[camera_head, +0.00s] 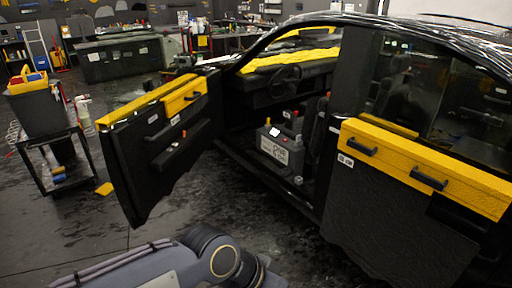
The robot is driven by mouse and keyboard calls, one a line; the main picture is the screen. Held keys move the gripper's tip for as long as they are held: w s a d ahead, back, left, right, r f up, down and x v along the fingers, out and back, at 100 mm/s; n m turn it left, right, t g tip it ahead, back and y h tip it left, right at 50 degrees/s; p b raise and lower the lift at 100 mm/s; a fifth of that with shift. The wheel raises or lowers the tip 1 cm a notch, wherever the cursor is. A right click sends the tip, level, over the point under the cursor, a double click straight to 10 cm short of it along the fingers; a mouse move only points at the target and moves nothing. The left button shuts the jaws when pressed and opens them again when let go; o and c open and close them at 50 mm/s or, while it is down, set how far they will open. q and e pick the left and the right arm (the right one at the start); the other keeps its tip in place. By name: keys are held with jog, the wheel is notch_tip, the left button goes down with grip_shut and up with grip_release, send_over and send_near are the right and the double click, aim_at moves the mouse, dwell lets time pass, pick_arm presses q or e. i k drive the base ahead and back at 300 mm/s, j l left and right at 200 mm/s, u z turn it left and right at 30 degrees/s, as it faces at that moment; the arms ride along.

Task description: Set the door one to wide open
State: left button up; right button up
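A dark car fills the right half of the head view. Its front door (160,145), black with a yellow strip along the top, stands swung out from the car body, with the cabin open behind it. The rear door (392,215), also with a yellow top strip and black handles, is shut against the body. I cannot tell which of them is door one. One of my arms lies low in the foreground, short of the doors and apart from them in the picture. Neither gripper's fingers can be seen.
A grey toolbox-like case (281,148) sits in the open doorway. A black cart (55,165) with a bin (40,108) stands left of the open door. A small yellow piece (105,189) lies on the floor. Dark wet-looking floor is free in front of the door.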

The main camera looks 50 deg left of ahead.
aim_at(140, 169)
jog(key=j+u, duration=0.15)
jog(key=j, duration=0.3)
jog(key=i+j+u, duration=0.1)
jog(key=j, duration=0.3)
jog(key=i+j+u, duration=0.15)
jog(key=j, duration=0.3)
jog(key=j+u, duration=0.1)
jog(key=j, duration=0.3)
jog(key=i+j+u, duration=0.15)
jog(key=j, duration=0.25)
jog(key=i+j+u, duration=0.1)
jog(key=j, duration=0.3)
jog(key=l+u, duration=0.25)
jog(key=l, duration=0.35)
jog(key=i+l+u, duration=0.1)
jog(key=l+u, duration=0.2)
jog(key=l, duration=0.3)
